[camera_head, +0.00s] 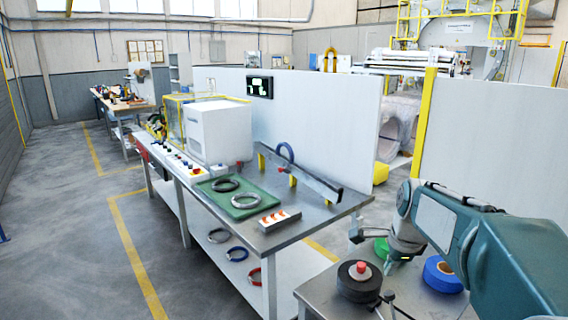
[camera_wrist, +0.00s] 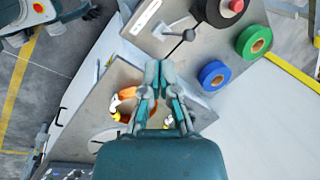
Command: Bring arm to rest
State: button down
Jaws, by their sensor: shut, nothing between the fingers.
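My arm (camera_head: 490,245) reaches in from the right in the head view, bent over the small metal table. My gripper (camera_wrist: 157,66) shows in the wrist view with its fingers together and nothing between them. It hangs above the metal surface. In the head view the wrist end (camera_head: 404,240) is beside the green roll (camera_head: 382,250) and left of the blue roll (camera_head: 442,275). Both rolls also show in the wrist view, green (camera_wrist: 254,42) and blue (camera_wrist: 213,75). An orange item (camera_wrist: 126,101) is partly hidden by the gripper.
A black roll with a red knob (camera_head: 359,281) sits on the small table. The long bench (camera_head: 330,212) holds a green mat (camera_head: 217,203) with coils and a white box (camera_head: 220,130). White panels (camera_head: 335,115) stand behind. The floor at left (camera_head: 70,240) is clear.

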jog(key=s+a+n+t, duration=0.1)
jog(key=s+a+n, duration=0.2)
jog(key=s+n, duration=0.6)
jog(key=s+a+f+n+t, duration=0.1)
jog(key=s+a+n, duration=0.3)
jog(key=s+n, duration=0.5)
jog(key=s, duration=0.5)
jog(key=shift+s+a+f+n, duration=0.25)
jog(key=shift+s+f+n, duration=0.05)
jog(key=shift+s+n, duration=0.1)
